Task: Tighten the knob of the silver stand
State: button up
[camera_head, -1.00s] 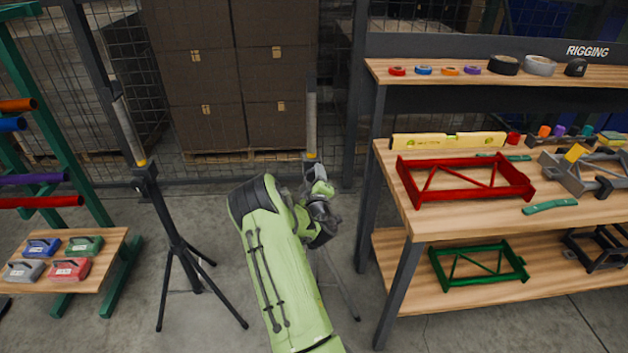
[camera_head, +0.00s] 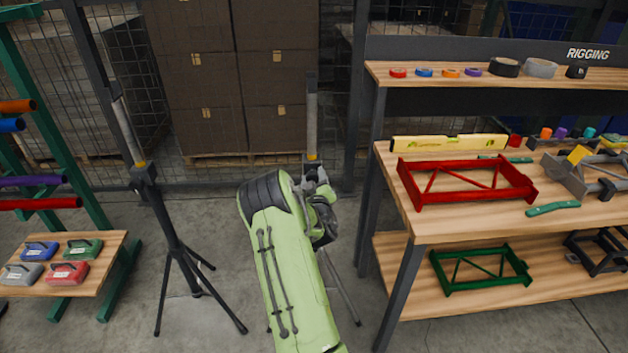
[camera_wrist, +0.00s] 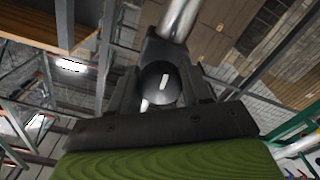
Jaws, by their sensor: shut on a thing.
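A stand with an upright silver tube (camera_head: 311,105) is behind my arm in the head view. Its collar and part of its legs are hidden by my arm. My gripper (camera_head: 313,172) is at the collar. In the wrist view, a round dark knob (camera_wrist: 152,76) with a pale mark sits between the fingers of my gripper (camera_wrist: 153,92), which is shut on it. The silver tube (camera_wrist: 180,18) rises beyond the knob. A second stand (camera_head: 172,235), with dark legs and a silver upper tube, stands to the left, apart from my gripper.
A shelf unit (camera_head: 411,222) with red and green frames is close on the right. A low wooden shelf (camera_head: 100,262) holding several coloured blocks is at the left. A mesh fence and stacked boxes (camera_head: 277,95) are behind. Floor is clear between the stands.

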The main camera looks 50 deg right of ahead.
jog(key=shift+s+f, duration=0.15)
jog(key=shift+f, duration=0.15)
jog(key=o, duration=0.8)
jog(key=shift+o, duration=1.1)
jog(key=shift+r, duration=0.15)
jog(key=b+v, duration=0.1)
jog(key=v, duration=1.4)
jog(key=shift+s+a, duration=0.25)
jog(key=shift+a, duration=0.05)
